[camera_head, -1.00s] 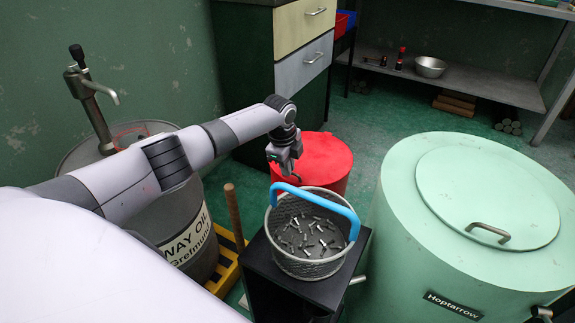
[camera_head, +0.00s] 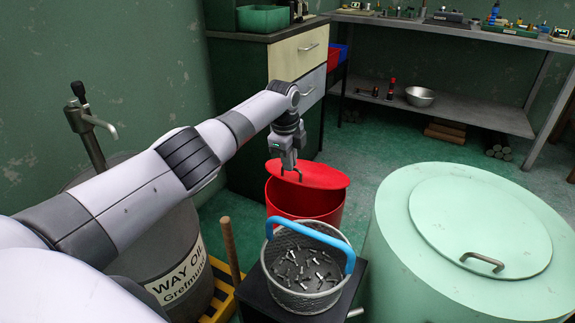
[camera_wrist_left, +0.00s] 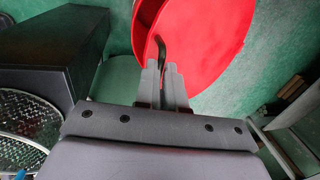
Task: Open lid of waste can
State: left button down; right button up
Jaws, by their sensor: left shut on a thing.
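The red waste can (camera_head: 302,207) stands behind the wire basket, its dark red inside partly showing. Its round red lid (camera_head: 325,176) is raised off the rim and tilted; whether its far edge still touches the can is hard to tell. My left gripper (camera_head: 290,174) is above the lid's left part, shut on the lid's handle. In the left wrist view, the dark handle (camera_wrist_left: 160,48) sits between the fingertips of my left gripper (camera_wrist_left: 165,70), with the red lid (camera_wrist_left: 210,35) just beyond. My right gripper is not in view.
A wire basket (camera_head: 275,268) with a blue handle and small metal parts stands on a black stand in front of the can. A large mint-green drum (camera_head: 410,270) is at right, a grey oil barrel (camera_head: 150,245) at left. A drawer cabinet (camera_head: 245,80) stands behind.

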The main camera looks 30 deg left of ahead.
pick_arm(q)
jog(key=shift+w+f, duration=0.1)
jog(key=shift+w, duration=0.15)
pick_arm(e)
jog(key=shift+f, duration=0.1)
pick_arm(q)
jog(key=shift+s+f, duration=0.25)
jog(key=shift+f, duration=0.2)
jog(key=s+f, duration=0.3)
jog(key=f, duration=0.5)
jog(key=shift+f, duration=0.2)
jog(key=c, duration=1.3)
grip_release()
jog(key=shift+d, duration=0.1)
jog(key=shift+o, duration=0.4)
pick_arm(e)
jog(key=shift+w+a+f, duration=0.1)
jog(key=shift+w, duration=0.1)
pick_arm(q)
jog(key=shift+s+f, duration=0.1)
